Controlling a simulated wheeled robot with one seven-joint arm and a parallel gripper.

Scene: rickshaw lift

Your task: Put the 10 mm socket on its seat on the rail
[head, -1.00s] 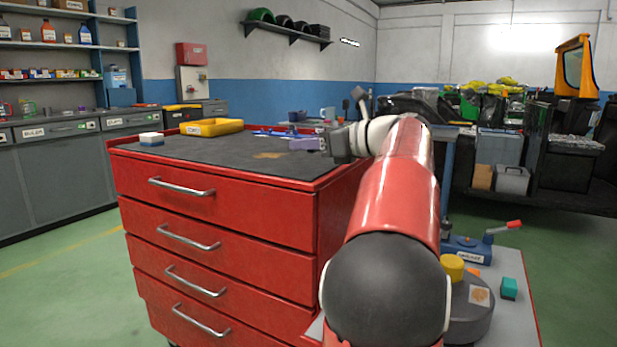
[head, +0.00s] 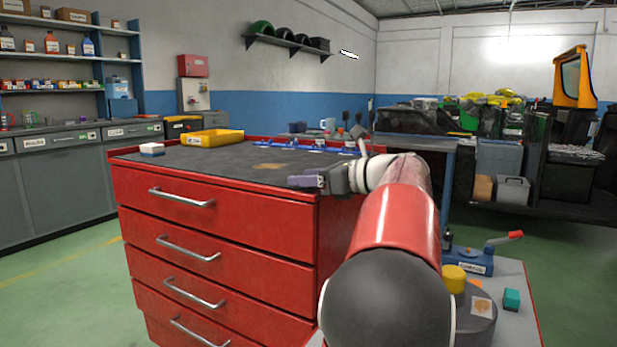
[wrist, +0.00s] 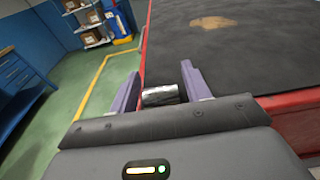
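My gripper (head: 305,181) has purple fingers and is at the front right corner of the red cart's top.
The dark mat (head: 215,163) on the cart is mostly clear, with a brown stain (head: 272,166). A yellow tray (head: 212,137) stands at its back left, and a small white-and-blue block (head: 152,149) at its left. A mug (head: 327,124) stands beyond the rail.

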